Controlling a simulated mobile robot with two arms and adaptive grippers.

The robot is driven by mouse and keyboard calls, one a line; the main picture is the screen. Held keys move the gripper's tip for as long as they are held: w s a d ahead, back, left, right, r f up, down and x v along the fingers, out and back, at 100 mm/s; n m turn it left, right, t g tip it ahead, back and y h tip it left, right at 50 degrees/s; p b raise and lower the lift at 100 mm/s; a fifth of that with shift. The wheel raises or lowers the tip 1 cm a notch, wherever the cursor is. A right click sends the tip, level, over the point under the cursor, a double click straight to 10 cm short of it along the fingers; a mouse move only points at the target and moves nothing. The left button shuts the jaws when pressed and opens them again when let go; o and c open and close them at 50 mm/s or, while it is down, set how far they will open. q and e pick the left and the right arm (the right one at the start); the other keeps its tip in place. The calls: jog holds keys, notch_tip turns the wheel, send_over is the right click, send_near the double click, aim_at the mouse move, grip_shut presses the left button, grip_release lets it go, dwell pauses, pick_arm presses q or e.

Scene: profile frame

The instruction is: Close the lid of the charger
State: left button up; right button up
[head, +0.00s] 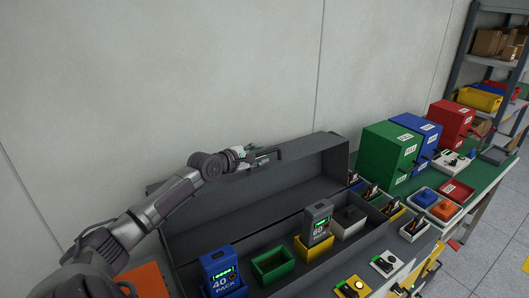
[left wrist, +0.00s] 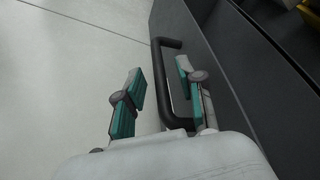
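The charger is a long dark grey case (head: 185,276) on the bench, with its lid (head: 310,164) raised. A black bar handle (left wrist: 165,80) is on the lid; it also shows at the lid's upper edge in the head view (head: 279,148). My left gripper (head: 262,157) is at this handle. In the left wrist view my left gripper (left wrist: 160,88) is open, its teal fingers on either side of the handle, with gaps visible. A blue 40 pack (head: 218,268) and a grey 60 pack (head: 318,220) stand in the charger. My right gripper is out of view.
A green bay (head: 273,265) in the charger looks empty. Green (head: 387,158), blue (head: 421,139) and red (head: 451,122) boxes stand on the bench to the right. Small trays and switch boxes lie in front of them. A plain wall is behind the lid.

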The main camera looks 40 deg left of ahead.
pick_arm(q)
jog(key=shift+x, duration=1.5)
grip_shut()
